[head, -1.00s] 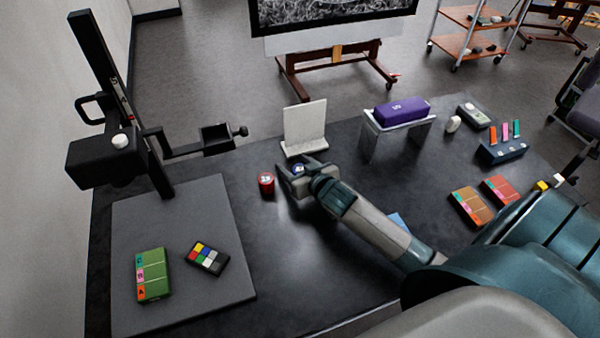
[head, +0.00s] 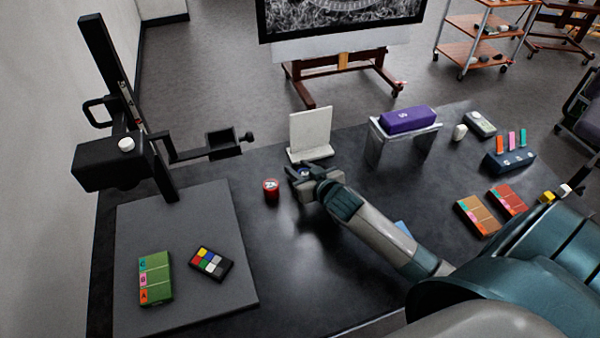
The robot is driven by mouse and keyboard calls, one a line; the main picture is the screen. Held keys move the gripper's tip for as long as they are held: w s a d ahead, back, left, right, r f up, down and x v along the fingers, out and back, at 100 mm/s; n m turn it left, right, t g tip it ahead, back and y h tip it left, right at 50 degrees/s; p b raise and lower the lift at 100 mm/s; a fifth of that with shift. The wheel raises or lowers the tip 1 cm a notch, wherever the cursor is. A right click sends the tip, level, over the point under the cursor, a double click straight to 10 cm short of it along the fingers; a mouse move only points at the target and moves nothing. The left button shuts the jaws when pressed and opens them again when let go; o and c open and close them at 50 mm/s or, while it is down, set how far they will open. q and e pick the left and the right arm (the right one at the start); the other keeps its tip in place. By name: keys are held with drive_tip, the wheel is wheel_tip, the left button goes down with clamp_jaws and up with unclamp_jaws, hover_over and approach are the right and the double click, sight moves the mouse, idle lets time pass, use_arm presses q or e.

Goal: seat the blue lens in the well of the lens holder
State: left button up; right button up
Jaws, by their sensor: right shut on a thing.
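The small blue lens (head: 304,172) is at my right gripper's fingers, low over the dark table in front of the white upright stand. My right gripper (head: 304,175) is shut on it, and the fingers hide much of it. A black square bracket (head: 223,143) on the arm of the tall black column stand looks like the lens holder, but I cannot make out its well. It is to the left of the gripper and higher, with a gap between them. My left gripper is not in view.
A purple case (head: 408,120) rests on a metal bridge (head: 388,149). A green block (head: 155,278) and a colour chart (head: 211,263) lie on the grey baseboard (head: 185,220).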

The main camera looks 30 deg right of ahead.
drive_tip(key=r, duration=0.1)
drive_tip(key=r+b, duration=0.1)
drive_tip(key=r, duration=0.1)
drive_tip(key=shift+s+d+r, duration=0.15)
drive_tip(key=shift+d+r, duration=0.05)
drive_tip(key=s+d+r+b, duration=0.2)
drive_tip(key=s+d+r, duration=0.4)
drive_tip(key=s+d, duration=0.1)
drive_tip(key=shift+d+r+b, duration=0.4)
drive_tip(key=shift+d, duration=0.45)
